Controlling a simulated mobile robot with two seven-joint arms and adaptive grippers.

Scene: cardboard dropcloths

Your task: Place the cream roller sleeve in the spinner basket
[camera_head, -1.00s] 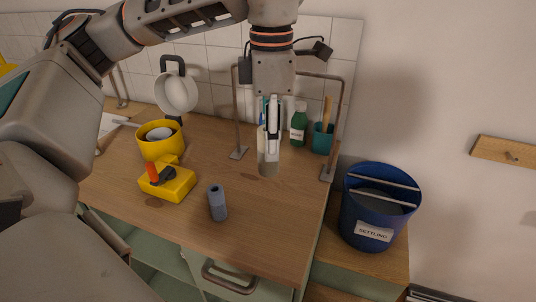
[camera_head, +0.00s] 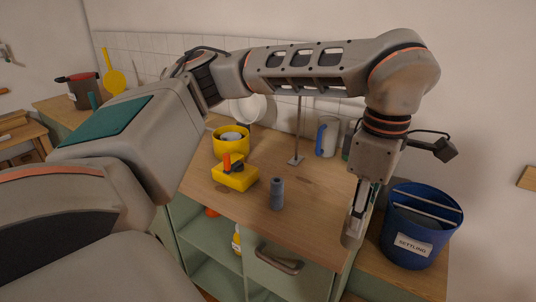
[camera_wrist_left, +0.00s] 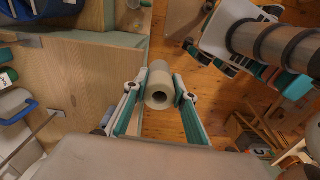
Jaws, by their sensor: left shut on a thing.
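My left gripper (camera_head: 361,207) is shut on the cream roller sleeve (camera_head: 352,232), which hangs below the fingers by the counter's right edge, left of the blue bucket. A yellow round tub (camera_head: 231,148) with a grey-white thing inside, probably the spinner basket, stands farther back and left on the counter. It is well away from the gripper. My right gripper is not in view.
A blue bucket (camera_head: 416,242) labelled SETTLING stands right of the gripper. A grey-blue sleeve (camera_head: 277,193) stands upright on the counter (camera_head: 310,220). A yellow box (camera_head: 236,177) with an orange knob sits before the tub. A thin metal post (camera_head: 298,130) rises behind.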

